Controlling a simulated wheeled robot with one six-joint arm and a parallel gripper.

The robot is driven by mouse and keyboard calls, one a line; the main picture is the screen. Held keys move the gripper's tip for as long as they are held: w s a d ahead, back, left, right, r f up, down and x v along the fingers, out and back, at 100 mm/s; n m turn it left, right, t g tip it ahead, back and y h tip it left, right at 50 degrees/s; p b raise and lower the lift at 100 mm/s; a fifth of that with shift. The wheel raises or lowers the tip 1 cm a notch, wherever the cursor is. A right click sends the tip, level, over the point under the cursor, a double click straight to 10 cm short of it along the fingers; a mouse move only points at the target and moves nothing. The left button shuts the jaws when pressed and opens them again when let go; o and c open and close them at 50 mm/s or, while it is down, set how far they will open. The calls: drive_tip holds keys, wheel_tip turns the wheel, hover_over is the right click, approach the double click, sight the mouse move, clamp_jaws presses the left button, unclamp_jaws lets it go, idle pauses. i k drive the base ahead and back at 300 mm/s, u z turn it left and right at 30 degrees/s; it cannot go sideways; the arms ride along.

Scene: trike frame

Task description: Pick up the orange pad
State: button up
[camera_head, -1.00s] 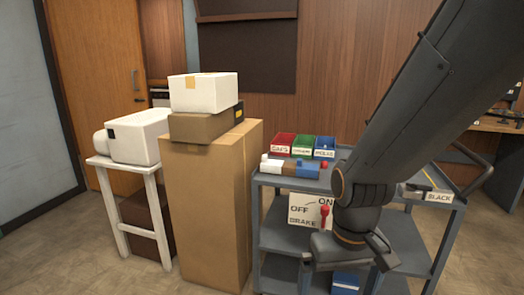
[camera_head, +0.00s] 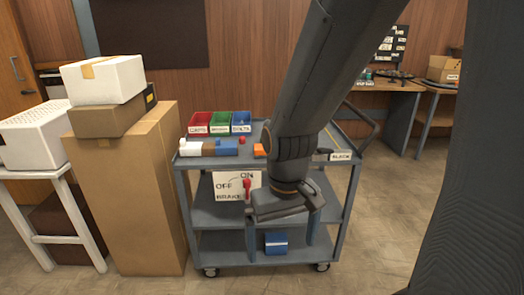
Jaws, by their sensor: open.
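The orange pad (camera_head: 260,151) is a small orange piece on the top of the grey cart, close to the left side of my arm. Part of it may be hidden behind my arm. My gripper (camera_head: 281,232) hangs in front of the cart, below the level of its top, pointing down. It is open and looks empty. It is apart from the pad, lower and to the right.
On the cart top (camera_head: 330,143) are red (camera_head: 199,122), green (camera_head: 220,122) and blue (camera_head: 242,122) bins and a white-brown-blue block (camera_head: 208,147). A brake sign (camera_head: 230,186) with a red lever hangs in front. Tall cardboard boxes (camera_head: 130,190) stand left. Floor is free at right.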

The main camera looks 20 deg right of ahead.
sight(259, 152)
drive_tip(key=u, duration=1.75)
drive_tip(key=i, duration=0.4)
drive_tip(key=z, duration=1.75)
